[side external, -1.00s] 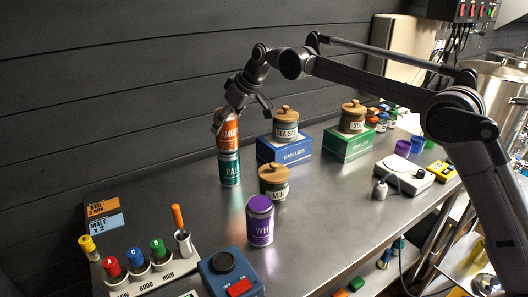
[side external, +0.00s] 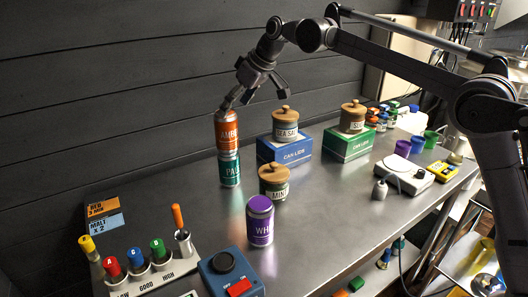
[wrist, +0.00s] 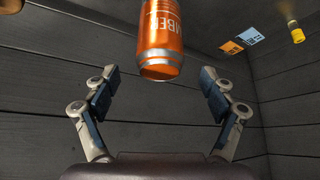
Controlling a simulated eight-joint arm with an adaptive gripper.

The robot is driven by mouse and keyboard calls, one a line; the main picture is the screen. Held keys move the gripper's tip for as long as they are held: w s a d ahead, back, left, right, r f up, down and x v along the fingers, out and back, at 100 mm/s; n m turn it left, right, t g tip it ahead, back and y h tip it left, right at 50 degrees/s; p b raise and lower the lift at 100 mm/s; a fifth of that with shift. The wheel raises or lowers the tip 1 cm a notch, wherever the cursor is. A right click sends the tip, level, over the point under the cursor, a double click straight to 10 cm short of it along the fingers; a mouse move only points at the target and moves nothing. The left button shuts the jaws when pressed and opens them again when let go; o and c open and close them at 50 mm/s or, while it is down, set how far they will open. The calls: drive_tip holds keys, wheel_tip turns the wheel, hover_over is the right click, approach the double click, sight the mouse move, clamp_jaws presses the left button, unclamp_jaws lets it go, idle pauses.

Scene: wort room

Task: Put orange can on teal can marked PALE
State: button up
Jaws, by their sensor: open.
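The orange can (side external: 228,132), marked AMB…, stands upright on top of the teal can (side external: 230,170), marked PA…, in the side view. The two look lined up as one stack. My gripper (side external: 254,97) is open and empty, above and to the right of the stack, with one finger close above the orange can's top. In the wrist view the orange can (wrist: 162,35) shows beyond the spread fingers of my gripper (wrist: 160,88), not between them. The teal can is not visible there.
A wooden-lidded MINT jar (side external: 274,190) and a purple can (side external: 260,228) stand right of the stack. Lidded jars sit on a blue box (side external: 284,150) and a green box (side external: 347,145). A marker rack (side external: 150,277) is at the front left. Bare metal lies left of the stack.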

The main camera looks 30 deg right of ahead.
drive_tip(key=v, duration=0.5)
drive_tip(key=s+d+f+m+h, duration=0.1)
drive_tip(key=s+d, duration=0.3)
drive_tip(key=s, duration=0.4)
drive_tip(key=s+d+f+m, duration=0.2)
drive_tip(key=s+d, duration=0.1)
drive_tip(key=s, duration=0.4)
drive_tip(key=s+d+f+m+h, duration=0.1)
drive_tip(key=s+d+f, duration=0.1)
drive_tip(key=s+f, duration=0.5)
drive_tip(key=s+d+f+m+t+h, duration=0.1)
drive_tip(key=s+d+f, duration=0.2)
drive_tip(key=s+f, duration=0.5)
drive_tip(key=s, duration=0.4)
drive_tip(key=shift+d+f+m, duration=0.15)
drive_tip(key=shift+d+m, duration=0.15)
drive_tip(key=shift+s, duration=0.1)
